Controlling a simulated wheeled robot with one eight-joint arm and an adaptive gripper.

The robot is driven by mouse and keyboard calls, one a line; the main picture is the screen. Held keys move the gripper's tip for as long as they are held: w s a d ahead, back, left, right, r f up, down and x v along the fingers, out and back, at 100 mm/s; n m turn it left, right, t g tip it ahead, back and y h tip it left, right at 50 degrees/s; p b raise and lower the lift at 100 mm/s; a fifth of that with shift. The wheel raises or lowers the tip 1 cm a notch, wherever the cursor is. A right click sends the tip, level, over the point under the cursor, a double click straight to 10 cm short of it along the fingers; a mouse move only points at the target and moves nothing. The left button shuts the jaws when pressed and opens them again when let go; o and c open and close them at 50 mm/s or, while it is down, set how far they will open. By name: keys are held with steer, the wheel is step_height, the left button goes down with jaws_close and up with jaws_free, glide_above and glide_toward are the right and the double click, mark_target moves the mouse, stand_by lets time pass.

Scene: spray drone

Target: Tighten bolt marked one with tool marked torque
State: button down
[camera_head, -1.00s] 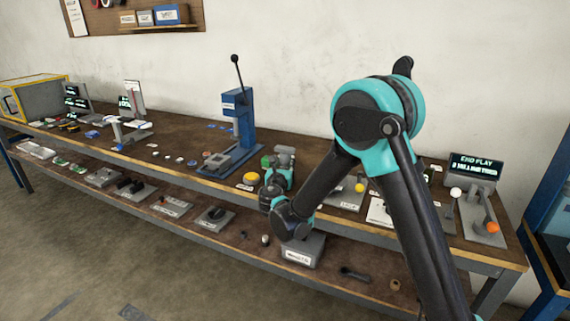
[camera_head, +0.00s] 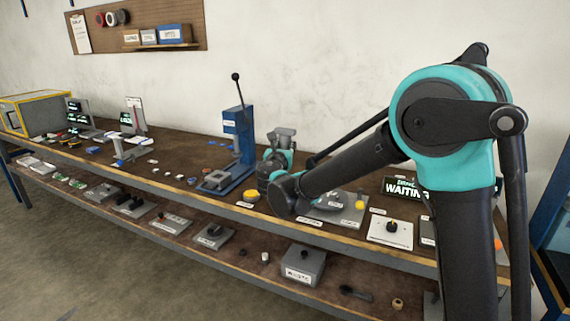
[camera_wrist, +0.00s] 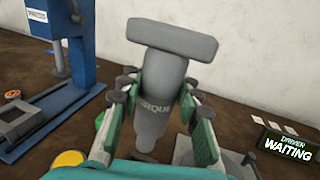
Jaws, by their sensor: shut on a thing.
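The tool marked torque (camera_wrist: 160,95) is a grey T-shaped piece with a wide head. Its lettering is partly readable between my fingers in the wrist view. My gripper (camera_wrist: 158,88) is shut on its shaft, with the head sticking out beyond the fingertips. In the head view, my gripper (camera_head: 277,158) holds the tool (camera_head: 284,133) upright above the bench, just right of the blue press. I cannot make out the bolt marked one in either view.
The blue lever press (camera_head: 238,140) stands close on the left of my gripper. A display (camera_wrist: 288,145) reads "DRIVER WAITING". A yellow button (camera_head: 251,196) and a plate with a black knob (camera_head: 390,232) are on the bench (camera_head: 165,150). A lower shelf holds several parts.

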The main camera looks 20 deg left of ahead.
mark_target(284, 130)
step_height(284, 130, up, 6)
steer(key=shift+f, duration=0.15)
steer(key=shift+w+d+r, duration=0.2)
steer(key=w+d+f, duration=0.4)
steer(key=d, duration=0.4)
steer(key=w+d+f, duration=0.4)
steer(key=d, duration=0.4)
steer(key=shift+a+f, duration=0.1)
steer(key=shift+f, duration=2.5)
steer(key=shift+f, duration=1.25)
stand_by(0.6)
steer(key=shift+r, duration=0.1)
stand_by(1.2)
